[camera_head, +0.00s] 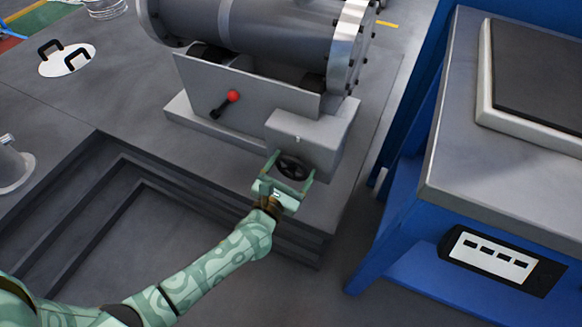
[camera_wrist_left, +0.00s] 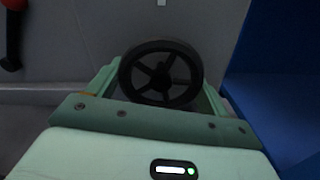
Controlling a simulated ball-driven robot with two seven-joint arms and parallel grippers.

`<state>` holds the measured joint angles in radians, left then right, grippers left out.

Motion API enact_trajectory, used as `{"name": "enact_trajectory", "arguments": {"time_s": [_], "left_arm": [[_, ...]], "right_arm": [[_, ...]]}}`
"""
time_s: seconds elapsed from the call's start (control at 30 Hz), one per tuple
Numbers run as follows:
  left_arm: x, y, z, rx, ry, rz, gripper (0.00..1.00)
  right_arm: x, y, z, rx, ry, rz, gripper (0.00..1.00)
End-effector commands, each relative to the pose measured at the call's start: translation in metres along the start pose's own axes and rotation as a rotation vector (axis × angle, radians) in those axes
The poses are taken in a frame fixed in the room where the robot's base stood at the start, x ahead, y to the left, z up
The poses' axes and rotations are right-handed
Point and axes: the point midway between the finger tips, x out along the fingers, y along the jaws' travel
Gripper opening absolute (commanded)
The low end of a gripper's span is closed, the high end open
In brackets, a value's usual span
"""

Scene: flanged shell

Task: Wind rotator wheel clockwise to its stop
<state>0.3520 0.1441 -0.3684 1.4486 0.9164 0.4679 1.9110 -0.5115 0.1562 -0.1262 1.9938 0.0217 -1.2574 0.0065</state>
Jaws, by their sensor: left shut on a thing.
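The rotator wheel (camera_head: 293,167) is a small black spoked handwheel on the front of a grey box (camera_head: 312,135) below the flanged shell (camera_head: 265,38). My left gripper (camera_head: 291,172) reaches it from the front, with one green finger at each side of the rim. It is shut on the wheel. In the left wrist view the wheel (camera_wrist_left: 160,74) shows its spokes and hub between the two fingers (camera_wrist_left: 160,85). The fingers' far ends are partly hidden behind the rim. My right gripper is not in view.
A red-knobbed lever (camera_head: 233,96) sits on the shell's support, left of the wheel. A blue bench with a grey top (camera_head: 455,150) stands close on the right. A white disc with black handles (camera_head: 67,60) lies at upper left. Stepped recesses (camera_head: 130,200) lie below.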

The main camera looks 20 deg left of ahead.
Motion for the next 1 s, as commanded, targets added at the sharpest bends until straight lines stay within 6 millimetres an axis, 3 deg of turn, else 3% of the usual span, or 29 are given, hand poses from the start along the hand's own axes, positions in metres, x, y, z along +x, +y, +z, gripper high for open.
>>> {"name": "enact_trajectory", "arguments": {"time_s": [0.5,1.0], "left_arm": [[0.000,0.002,0.002,0.492,0.001,-0.001,0.56],[-0.001,0.004,0.003,0.968,0.002,-0.002,0.56]], "right_arm": [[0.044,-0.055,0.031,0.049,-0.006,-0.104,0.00],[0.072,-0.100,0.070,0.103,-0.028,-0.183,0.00]]}}
